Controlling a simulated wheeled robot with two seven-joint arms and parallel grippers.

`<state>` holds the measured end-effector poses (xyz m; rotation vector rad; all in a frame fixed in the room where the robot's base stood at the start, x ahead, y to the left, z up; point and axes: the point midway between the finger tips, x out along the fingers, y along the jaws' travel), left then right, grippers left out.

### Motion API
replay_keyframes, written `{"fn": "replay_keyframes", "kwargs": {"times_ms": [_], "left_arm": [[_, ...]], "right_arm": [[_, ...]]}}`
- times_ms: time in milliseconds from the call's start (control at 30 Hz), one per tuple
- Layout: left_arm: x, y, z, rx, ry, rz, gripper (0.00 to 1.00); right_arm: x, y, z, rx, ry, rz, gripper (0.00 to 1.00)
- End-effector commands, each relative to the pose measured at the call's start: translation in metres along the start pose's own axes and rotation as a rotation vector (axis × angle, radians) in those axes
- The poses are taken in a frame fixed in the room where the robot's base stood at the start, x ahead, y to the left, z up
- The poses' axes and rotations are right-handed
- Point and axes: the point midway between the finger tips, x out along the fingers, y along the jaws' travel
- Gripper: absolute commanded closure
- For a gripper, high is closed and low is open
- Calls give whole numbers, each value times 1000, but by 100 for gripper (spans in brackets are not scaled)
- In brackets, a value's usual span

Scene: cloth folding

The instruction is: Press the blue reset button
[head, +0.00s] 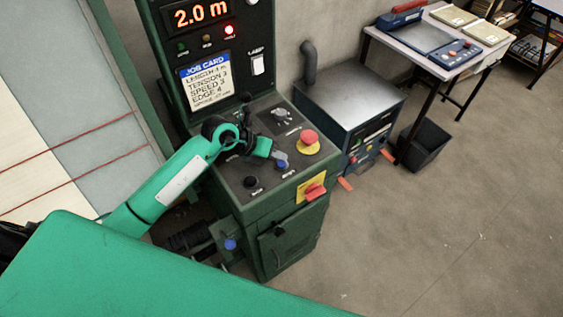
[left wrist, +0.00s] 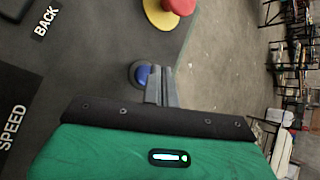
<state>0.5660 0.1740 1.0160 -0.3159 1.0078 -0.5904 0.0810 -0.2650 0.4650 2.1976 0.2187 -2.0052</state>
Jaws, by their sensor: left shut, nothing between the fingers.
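The blue button (head: 281,164) sits on the sloped dark top of the green control console (head: 262,212), below and left of a red mushroom button. In the left wrist view the blue button (left wrist: 143,75) shows as a round cap in a dark ring. My left gripper (head: 277,154) is shut and empty, with its fingertips close beside the blue button. The shut fingers also show in the left wrist view (left wrist: 160,84), just right of the button. I cannot tell whether they touch it. My right gripper is not in view.
A red mushroom button (head: 308,137) on a yellow base is close by, and a red switch (head: 315,191) is on the console's front. A black knob (head: 250,181) is to the left.

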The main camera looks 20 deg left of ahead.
Motion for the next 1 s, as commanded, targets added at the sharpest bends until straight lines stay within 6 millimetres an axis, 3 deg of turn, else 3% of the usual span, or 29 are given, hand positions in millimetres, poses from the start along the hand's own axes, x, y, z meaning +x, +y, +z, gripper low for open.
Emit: {"fn": "replay_keyframes", "kwargs": {"times_ms": [1000], "left_arm": [[9, 6, -6, 0, 0, 0, 100]], "right_arm": [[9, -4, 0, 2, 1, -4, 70]]}}
